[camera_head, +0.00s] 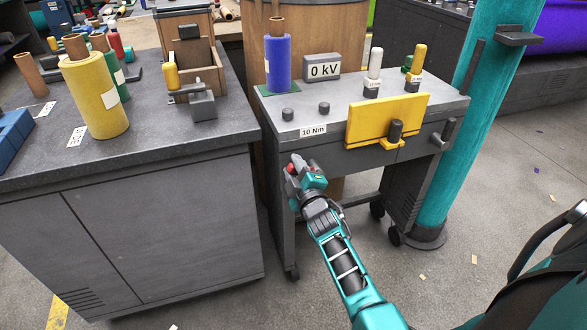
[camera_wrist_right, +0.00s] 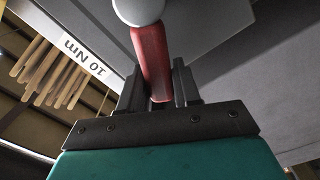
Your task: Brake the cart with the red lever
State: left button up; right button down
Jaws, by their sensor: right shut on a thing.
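The grey cart (camera_head: 270,150) stands in the middle of the head view, with a "10 Nm" label (camera_head: 313,131) on its top front edge. My right gripper (camera_head: 296,169) is at the cart's front left, below the label. In the right wrist view my right gripper (camera_wrist_right: 160,95) is shut on the red lever (camera_wrist_right: 152,62), with the lever's shaft between its fingers. The lever's upper end meets a pale round knob or pivot (camera_wrist_right: 138,10) by the cart. In the head view only a bit of red shows at the gripper. My left gripper is not in view.
A dark workbench (camera_head: 180,140) with a yellow roll (camera_head: 93,95) stands left of the cart. On the cart are a blue roll (camera_head: 277,62), a "0 kV" box (camera_head: 322,67) and a yellow panel (camera_head: 385,120). A teal column (camera_head: 478,110) stands at the right.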

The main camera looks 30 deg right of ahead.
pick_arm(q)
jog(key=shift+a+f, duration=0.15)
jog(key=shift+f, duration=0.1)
pick_arm(e)
jog(key=shift+a+f+n, duration=0.1)
jog(key=shift+f+n, duration=0.2)
jog(key=shift+n, duration=0.2)
jog(key=c, duration=0.9)
grip_release()
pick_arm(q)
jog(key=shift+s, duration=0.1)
